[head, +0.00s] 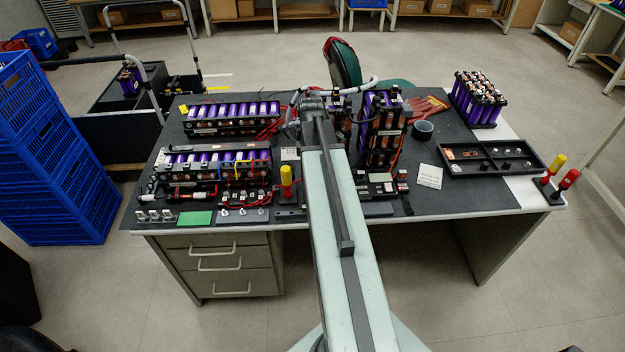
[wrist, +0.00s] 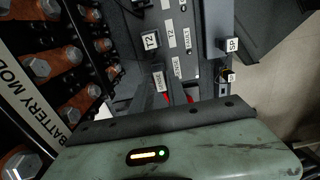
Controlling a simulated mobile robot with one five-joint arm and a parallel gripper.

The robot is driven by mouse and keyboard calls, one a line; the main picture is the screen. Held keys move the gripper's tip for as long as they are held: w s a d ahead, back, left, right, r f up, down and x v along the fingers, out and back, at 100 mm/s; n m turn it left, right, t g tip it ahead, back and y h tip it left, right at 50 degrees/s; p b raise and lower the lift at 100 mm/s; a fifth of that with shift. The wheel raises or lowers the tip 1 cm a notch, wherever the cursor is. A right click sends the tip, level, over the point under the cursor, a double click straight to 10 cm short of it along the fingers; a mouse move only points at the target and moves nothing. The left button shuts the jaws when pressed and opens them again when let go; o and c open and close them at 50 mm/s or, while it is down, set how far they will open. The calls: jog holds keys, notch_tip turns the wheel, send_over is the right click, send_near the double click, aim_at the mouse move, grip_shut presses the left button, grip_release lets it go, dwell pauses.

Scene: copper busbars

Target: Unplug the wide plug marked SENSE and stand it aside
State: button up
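In the wrist view, a small white tag that seems to read SENSE (wrist: 158,81) sits just in front of my gripper (wrist: 168,92). A similar tag (wrist: 177,67) is beside it on a dark strip. The plug's body is mostly hidden, and I cannot tell whether it is seated. Red pieces show at the edge of my gripper's dark front bar. Grey shapes flank the tag, but I cannot tell whether they are my fingers or whether they grip anything. In the head view my arm hides the gripper, and no SENSE marking is legible.
A block marked T2 (wrist: 151,41) and one marked SP (wrist: 232,45) stand close by. A battery module (wrist: 80,65) with copper bars is at the left. On the bench, a black compartment tray (head: 490,157) and a white card (head: 429,176) lie to the right.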

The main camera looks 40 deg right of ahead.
grip_shut()
notch_tip(320, 180, up, 4)
jog(key=p, duration=0.4)
jog(key=shift+r, duration=0.25)
jog(key=shift+s, duration=0.1)
jog(key=s, duration=0.6)
jog(key=shift+s, duration=0.4)
jog(key=shift+f, duration=0.1)
